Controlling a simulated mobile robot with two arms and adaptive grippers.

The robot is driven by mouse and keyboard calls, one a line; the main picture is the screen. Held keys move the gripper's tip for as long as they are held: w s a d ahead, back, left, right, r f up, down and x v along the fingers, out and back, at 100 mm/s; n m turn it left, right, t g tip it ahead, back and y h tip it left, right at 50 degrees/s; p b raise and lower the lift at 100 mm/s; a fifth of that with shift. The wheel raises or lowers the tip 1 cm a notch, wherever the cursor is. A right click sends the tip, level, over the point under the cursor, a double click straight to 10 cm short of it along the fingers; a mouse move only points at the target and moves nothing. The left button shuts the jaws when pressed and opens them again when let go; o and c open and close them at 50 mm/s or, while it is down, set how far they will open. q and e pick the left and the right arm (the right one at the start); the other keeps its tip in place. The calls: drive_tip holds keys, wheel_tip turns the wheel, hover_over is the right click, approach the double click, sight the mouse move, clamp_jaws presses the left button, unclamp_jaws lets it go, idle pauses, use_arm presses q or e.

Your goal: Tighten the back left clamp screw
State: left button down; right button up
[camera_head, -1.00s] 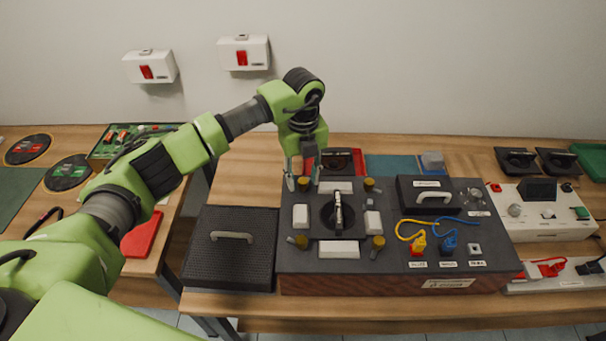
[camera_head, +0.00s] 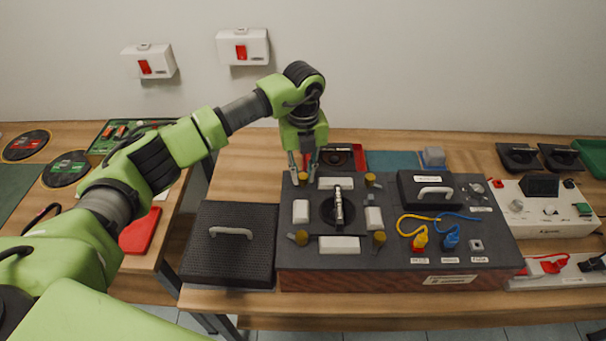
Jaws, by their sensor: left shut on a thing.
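The dark hi-fi unit (camera_head: 390,272) lies on the wooden table, with a round black recess and a silver-black arm (camera_head: 339,206) in its middle. White blocks and brass clamp screws surround the recess. The back left clamp screw (camera_head: 302,179) is between the fingers of my left gripper (camera_head: 302,172), which points down and is shut on it. The other screws are the back right one (camera_head: 370,179), the front left one (camera_head: 301,237) and the front right one (camera_head: 379,238). My right gripper is not in view.
A black textured cover with a handle (camera_head: 231,235) lies left of the unit. A black box with a handle (camera_head: 426,192) and yellow and blue cables are on the unit's right. A red-edged tray (camera_head: 357,157) is behind the unit. A white device (camera_head: 545,215) stands at right.

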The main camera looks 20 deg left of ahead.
use_arm(q)
drive_tip(key=shift+f+m+b, duration=0.15)
drive_tip(key=shift+m+b, duration=0.9)
drive_tip(key=shift+m, duration=0.15)
drive_tip(key=m+b, duration=0.2)
drive_tip(key=shift+m, duration=0.4)
drive_tip(key=m+b, duration=0.3)
drive_tip(key=m, duration=0.2)
drive_tip(key=m+b, duration=0.3)
drive_tip(key=m, duration=0.2)
drive_tip(key=shift+m, duration=0.4)
drive_tip(key=shift+r+m+b, duration=0.15)
drive_tip(key=shift+m+b, duration=0.15)
drive_tip(key=shift+m, duration=0.8)
drive_tip(key=shift+r+m+b, duration=0.1)
drive_tip(key=shift+m+b, duration=0.15)
drive_tip(key=shift+m, duration=0.85)
drive_tip(key=c, duration=1.9)
unclamp_jaws()
